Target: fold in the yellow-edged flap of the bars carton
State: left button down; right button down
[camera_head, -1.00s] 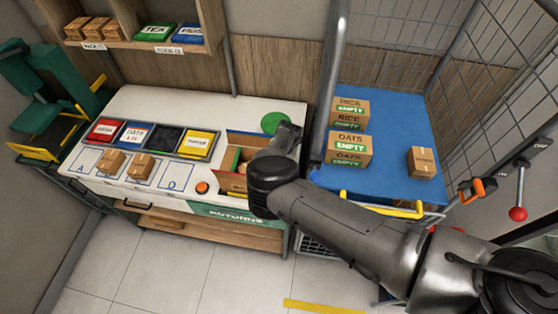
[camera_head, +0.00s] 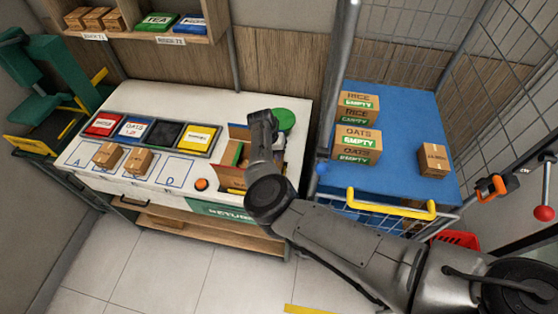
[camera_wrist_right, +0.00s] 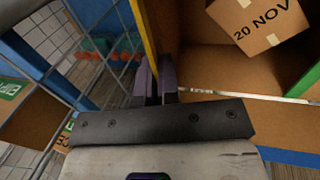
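The open brown carton (camera_head: 238,132) stands at the right end of the white counter, partly hidden by my right arm. In the right wrist view its inside (camera_wrist_right: 215,65) shows, with a small box (camera_wrist_right: 258,22) marked "20 NOV" in it. A yellow-edged flap (camera_wrist_right: 146,30) stands up at the carton's left side in that view. My right gripper (camera_wrist_right: 160,75) has its purple fingers close together at this flap's lower visible end; I cannot tell whether they touch it. The fingertips are hidden in the head view. My left gripper is not in view.
A green disc (camera_head: 283,119) lies behind the carton. Left of it are coloured bins (camera_head: 163,133) and two small boxes (camera_head: 138,161). A blue-topped cart (camera_head: 400,185) on the right holds stacked cartons marked empty (camera_head: 358,145) and a small box (camera_head: 433,160).

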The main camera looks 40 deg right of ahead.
jog(key=shift+w+a+f+g+h+b, duration=0.1)
jog(key=shift+w+a+g+h+b, duration=0.2)
jog(key=shift+b, duration=0.45)
jog(key=shift+w+d+f+g+h+b, duration=0.1)
jog(key=shift+g+h+b, duration=0.2)
jog(key=shift+g+b, duration=0.35)
jog(key=c, duration=1.3)
grip_release()
jog(key=shift+c, duration=0.2)
